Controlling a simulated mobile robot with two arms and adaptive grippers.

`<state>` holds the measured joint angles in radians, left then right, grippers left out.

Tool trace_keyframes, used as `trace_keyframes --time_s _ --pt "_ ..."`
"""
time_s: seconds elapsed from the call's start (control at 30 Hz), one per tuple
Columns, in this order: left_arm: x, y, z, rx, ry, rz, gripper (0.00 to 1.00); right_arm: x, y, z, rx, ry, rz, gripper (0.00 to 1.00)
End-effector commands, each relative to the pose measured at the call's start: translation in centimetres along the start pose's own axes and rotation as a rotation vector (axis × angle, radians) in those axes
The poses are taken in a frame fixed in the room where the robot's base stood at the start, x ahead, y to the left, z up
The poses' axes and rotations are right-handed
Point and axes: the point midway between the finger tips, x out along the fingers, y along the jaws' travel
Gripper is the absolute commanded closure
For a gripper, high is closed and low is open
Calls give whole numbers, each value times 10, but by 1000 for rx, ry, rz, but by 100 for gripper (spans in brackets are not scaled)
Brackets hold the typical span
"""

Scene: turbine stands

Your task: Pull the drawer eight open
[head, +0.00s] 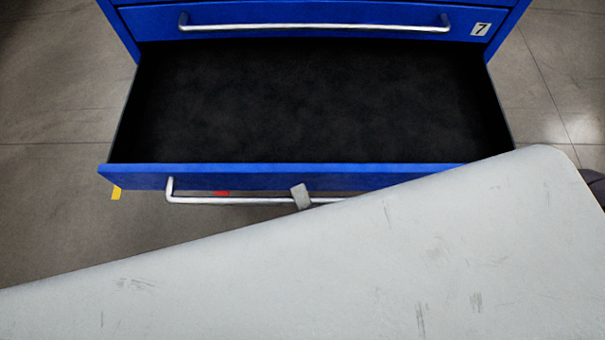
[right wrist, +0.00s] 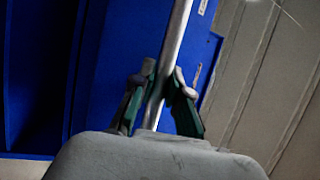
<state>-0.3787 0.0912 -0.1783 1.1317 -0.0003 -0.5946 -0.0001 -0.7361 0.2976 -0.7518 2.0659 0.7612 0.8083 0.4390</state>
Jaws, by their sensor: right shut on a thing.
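The open drawer (head: 315,105) below the drawer marked 7 stands far out of the blue cabinet; its dark interior is empty. Its own number does not show clearly. Its silver bar handle (head: 235,200) runs along the front; the right part is hidden by my pale arm. A fingertip of my right gripper (head: 301,196) shows at the handle's middle. In the right wrist view, the two dark green fingers of this gripper (right wrist: 164,88) are shut around the handle bar (right wrist: 176,45), in front of the blue drawer front (right wrist: 110,65). My left gripper is not in view.
The drawer marked 7 (head: 330,14) above is shut, with its own silver handle (head: 315,27).

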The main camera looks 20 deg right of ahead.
Motion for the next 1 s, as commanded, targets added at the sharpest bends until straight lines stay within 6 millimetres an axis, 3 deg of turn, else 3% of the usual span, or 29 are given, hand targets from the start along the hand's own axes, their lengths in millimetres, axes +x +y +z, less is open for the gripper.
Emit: trace_keyframes --time_s 0.43,0.47,0.6,0.87,1.0 --pt "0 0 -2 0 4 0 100 -4 0 2 -1 -1 0 100" --pt "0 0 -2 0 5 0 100 -4 0 2 -1 -1 1 80" --pt "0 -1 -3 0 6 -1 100 -4 0 2 -1 -1 0 59" --pt "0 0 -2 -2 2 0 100 -4 0 2 -1 0 0 59" --pt "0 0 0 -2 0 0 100 -13 0 2 -1 -2 3 59"
